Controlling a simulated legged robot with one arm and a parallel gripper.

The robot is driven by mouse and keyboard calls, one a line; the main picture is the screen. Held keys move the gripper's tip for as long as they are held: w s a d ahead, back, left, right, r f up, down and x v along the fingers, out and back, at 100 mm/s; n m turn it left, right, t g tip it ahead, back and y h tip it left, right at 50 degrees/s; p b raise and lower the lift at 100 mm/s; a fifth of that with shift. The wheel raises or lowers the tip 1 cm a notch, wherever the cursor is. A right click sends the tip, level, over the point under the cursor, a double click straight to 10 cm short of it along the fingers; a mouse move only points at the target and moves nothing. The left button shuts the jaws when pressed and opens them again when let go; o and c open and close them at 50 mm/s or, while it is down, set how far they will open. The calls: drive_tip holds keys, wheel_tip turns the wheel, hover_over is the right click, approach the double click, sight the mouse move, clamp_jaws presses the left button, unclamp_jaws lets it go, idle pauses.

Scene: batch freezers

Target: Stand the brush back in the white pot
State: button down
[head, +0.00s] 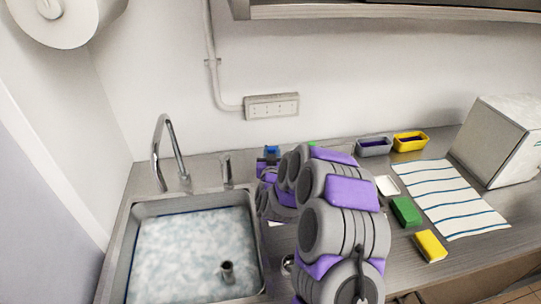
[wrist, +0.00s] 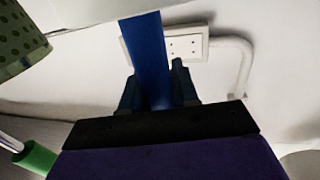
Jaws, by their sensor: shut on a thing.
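My gripper (wrist: 157,90) is shut on a blue strip-like handle (wrist: 147,50), which I take to be the brush. The brush's bristle end cannot be made out. I cannot make out the white pot; my arm covers part of the counter.
A sink (head: 190,250) with cloudy water and a tap (head: 165,150) is at left. At right are a striped cloth (head: 455,198), green (head: 405,211) and yellow (head: 430,246) sponges, grey (head: 374,147) and yellow (head: 410,141) tubs, and a metal box (head: 500,140). A green-dotted object (wrist: 20,45) is near my gripper.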

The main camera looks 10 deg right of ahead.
drive_tip(key=shift+f, duration=0.2)
drive_tip(key=c, duration=0.8)
unclamp_jaws()
drive_tip(key=shift+a, duration=0.3)
drive_tip(key=shift+c, duration=0.2)
drive_tip(key=shift+d, duration=0.3)
drive_tip(key=shift+r, duration=0.1)
